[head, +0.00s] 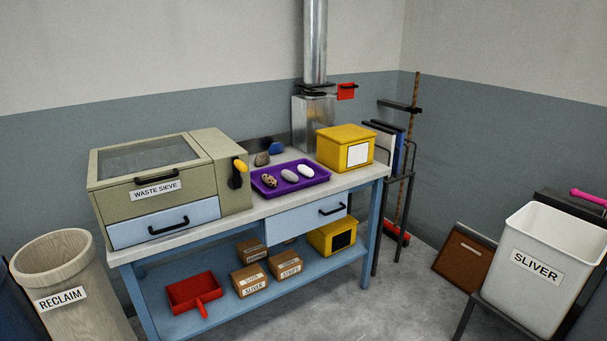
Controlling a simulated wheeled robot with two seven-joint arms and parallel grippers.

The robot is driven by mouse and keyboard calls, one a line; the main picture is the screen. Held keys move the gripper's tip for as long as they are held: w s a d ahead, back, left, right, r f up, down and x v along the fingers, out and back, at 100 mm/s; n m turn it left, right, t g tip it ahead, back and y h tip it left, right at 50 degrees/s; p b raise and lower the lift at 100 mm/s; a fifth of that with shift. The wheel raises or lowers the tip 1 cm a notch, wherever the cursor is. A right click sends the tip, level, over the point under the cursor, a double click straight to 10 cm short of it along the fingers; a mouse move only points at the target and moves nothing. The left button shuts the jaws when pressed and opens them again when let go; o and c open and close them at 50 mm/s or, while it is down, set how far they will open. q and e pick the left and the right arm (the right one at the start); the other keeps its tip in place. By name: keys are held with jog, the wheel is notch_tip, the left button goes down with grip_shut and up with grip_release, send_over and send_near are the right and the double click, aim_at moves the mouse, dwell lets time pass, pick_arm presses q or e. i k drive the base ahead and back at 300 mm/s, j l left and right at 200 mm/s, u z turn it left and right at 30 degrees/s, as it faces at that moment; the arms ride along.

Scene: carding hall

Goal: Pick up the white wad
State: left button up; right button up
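The white wad (305,171) lies in a purple tray (262,190) on the workbench top. It is the rightmost of three wads in the tray. A grey wad (289,175) lies to its left, and a brown speckled wad (269,180) lies at the tray's left end. The wads look separate from one another. Neither of my grippers shows in the head view.
A waste sieve box (225,170) stands left of the tray, a yellow box (335,147) to the right. A brown wad (262,159) and a blue wad (276,148) lie behind the tray. A sliver bin (545,255) stands right, a reclaim bin (60,275) left.

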aim_at(305, 171)
jog(key=i+u, duration=0.1)
jog(key=u, duration=0.25)
jog(key=i+l+u, duration=0.1)
jog(key=u, duration=0.25)
jog(key=i+l+u, duration=0.15)
jog(key=i+l, duration=0.15)
jog(key=i+l+u, duration=0.3)
jog(key=i+l, duration=0.15)
jog(key=l, duration=0.3)
jog(key=i+l+u, duration=0.15)
jog(key=l, duration=0.25)
jog(key=i+l+u, duration=0.15)
jog(key=i+l, duration=0.15)
jog(key=l, duration=0.15)
jog(key=i+l, duration=0.15)
jog(key=l, duration=0.2)
jog(key=i+l, duration=0.15)
jog(key=l, duration=0.25)
jog(key=i+l, duration=0.15)
jog(key=l, duration=0.2)
